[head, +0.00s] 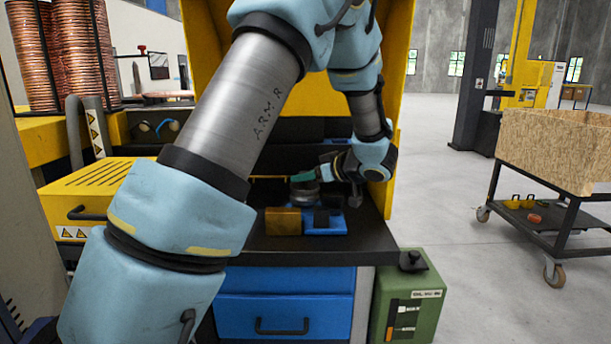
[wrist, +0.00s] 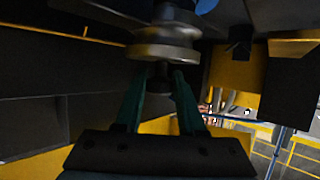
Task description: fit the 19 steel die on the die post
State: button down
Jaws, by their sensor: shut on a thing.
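My gripper (head: 308,180) is low over the dark bench top, its teal fingers pointing left. A round grey steel piece (head: 304,191), which looks like the die, is at the fingers. In the wrist view the fingers of my gripper (wrist: 161,80) are closed around a narrow dark part just below a shiny flanged steel die (wrist: 163,48). The die's upper end runs out of the top of the picture. I cannot tell the die post apart from the steel parts here, nor whether the die touches anything beneath it. No number is readable.
A brown block (head: 283,221) and a blue holder (head: 325,228) with dark pieces sit at the front of the bench (head: 375,240). A yellow panel stands behind and to the right. A green box (head: 409,300) is beside the bench, and a cart (head: 555,170) is further right.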

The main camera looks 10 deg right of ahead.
jog(key=shift+f, duration=0.7)
jog(key=c, duration=0.7)
grip_release()
jog(key=shift+o, duration=1.4)
jog(key=shift+f, duration=0.15)
jog(key=shift+s, duration=0.1)
jog(key=b+v, duration=0.2)
jog(key=v, duration=0.8)
jog(key=shift+s+d+r, duration=0.2)
jog(key=shift+r, duration=0.05)
